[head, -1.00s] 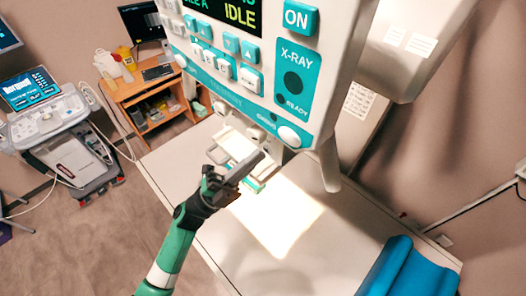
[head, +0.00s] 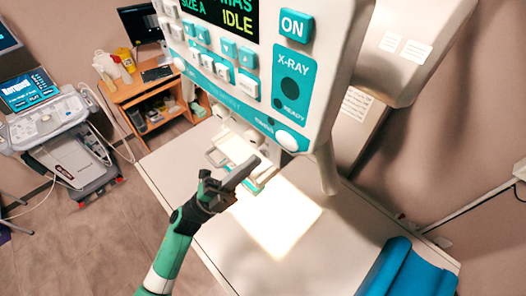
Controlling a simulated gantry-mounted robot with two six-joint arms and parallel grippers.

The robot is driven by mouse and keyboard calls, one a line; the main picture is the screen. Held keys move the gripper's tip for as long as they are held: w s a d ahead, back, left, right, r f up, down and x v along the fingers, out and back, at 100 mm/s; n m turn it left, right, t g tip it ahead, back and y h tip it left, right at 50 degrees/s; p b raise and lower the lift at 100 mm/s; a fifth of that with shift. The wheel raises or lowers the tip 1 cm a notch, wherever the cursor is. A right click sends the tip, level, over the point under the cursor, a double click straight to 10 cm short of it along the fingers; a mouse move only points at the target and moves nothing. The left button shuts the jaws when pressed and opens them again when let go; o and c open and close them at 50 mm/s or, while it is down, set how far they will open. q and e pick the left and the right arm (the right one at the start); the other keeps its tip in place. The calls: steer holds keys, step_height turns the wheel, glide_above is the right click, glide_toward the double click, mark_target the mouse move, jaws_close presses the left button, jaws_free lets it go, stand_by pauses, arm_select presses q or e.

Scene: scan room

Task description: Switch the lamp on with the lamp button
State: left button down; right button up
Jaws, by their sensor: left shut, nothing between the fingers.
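The control panel (head: 243,100) of the X-ray head fills the top middle, with a screen reading "IDLE". A round white button (head: 288,140) sits at its lower right corner; its small label is too blurred to read, so I cannot tell if it is the lamp button. A bright patch of light (head: 285,218) lies on the table below the head. My left gripper (head: 254,161) is shut and empty, pointing up and right, below and left of the round button and apart from it in the picture. My right gripper is out of view.
The pale table (head: 335,250) spans below, with a blue roll (head: 400,268) at its lower right. A handle frame (head: 218,152) hangs under the head, close behind my gripper. A wooden cart (head: 150,95) and a wheeled machine (head: 65,130) stand at left. Floor is clear at lower left.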

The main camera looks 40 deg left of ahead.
arm_select(q)
steer(key=shift+s, duration=0.2)
steer(key=shift+r, duration=0.1)
steer(key=s+p, duration=0.1)
steer(key=s, duration=0.4)
steer(key=shift+s+a, duration=0.1)
stand_by(0.9)
